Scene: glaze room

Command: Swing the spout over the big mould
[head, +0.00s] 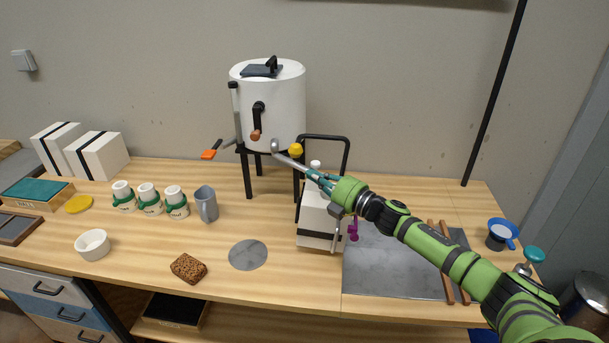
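The white tank (267,105) stands on a black stand at the back of the bench. A grey spout pipe (288,159) slopes from below its front down to the right. A yellow knob (295,150) shows just above the pipe. My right gripper (314,175) is at the pipe's lower right end, its teal fingertips close together there. I cannot tell whether they grip the pipe or only touch it. The big mould (312,228), a white block with a black strap, stands on the bench below this gripper, partly hidden by it. My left gripper is not in view.
A black frame (324,137) rises behind the big mould. An orange-tipped lever (211,154) sticks out left of the tank. Small moulds (148,198), a grey jug (206,204), a sponge (188,269) and a grey disc (248,255) stand left; a grey slab (390,270) lies right.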

